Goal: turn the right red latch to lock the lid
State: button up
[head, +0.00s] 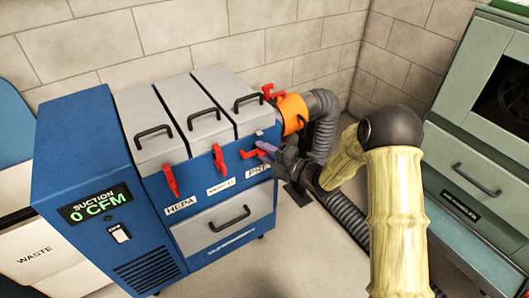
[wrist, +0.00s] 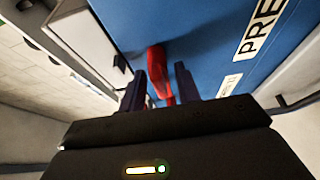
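The right red latch (head: 252,154) is on the front of the blue machine (head: 80,160), below the right grey lid (head: 228,82). It lies nearly sideways, while the other two latches hang down. My gripper (head: 266,149) is at this latch, coming from the right, and partly covers its right end. In the wrist view the latch (wrist: 157,68) shows between the two dark purple fingers of my gripper (wrist: 167,88). The fingers are apart, with blue panel visible beside the latch. Whether either finger touches it is unclear. The right lid looks closed.
The left red latch (head: 170,181) and middle red latch (head: 218,158) are to the left. An orange collar (head: 292,112) with a grey hose (head: 324,125) is close behind my gripper. A green cabinet (head: 470,165) stands at right. A drawer (head: 225,222) is below.

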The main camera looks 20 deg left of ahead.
grip_shut()
jog(key=shift+f+m, duration=0.1)
jog(key=shift+m, duration=0.2)
jog(key=shift+d+m+y+b, duration=0.1)
jog(key=shift+m+y+b, duration=0.2)
jog(key=shift+m+b, duration=0.4)
jog(key=m+t+y+b, duration=0.1)
jog(key=m+b, duration=0.1)
jog(key=m, duration=0.2)
jog(key=shift+m+t, duration=0.3)
jog(key=shift+t, duration=0.1)
jog(key=m+t, duration=0.1)
jog(key=m, duration=0.3)
jog(key=m+t+b, duration=0.1)
jog(key=m+t, duration=0.1)
jog(key=m, duration=0.2)
jog(key=shift+t, duration=0.3)
jog(key=m+t, duration=0.1)
jog(key=m, duration=0.1)
jog(key=m+t+h, duration=0.1)
jog(key=m, duration=0.2)
jog(key=m+t, duration=0.1)
jog(key=m, duration=0.2)
jog(key=shift+w+d+r+t+h, duration=0.1)
jog(key=shift+w+r+t+h, duration=0.1)
jog(key=shift+t+h, duration=0.15)
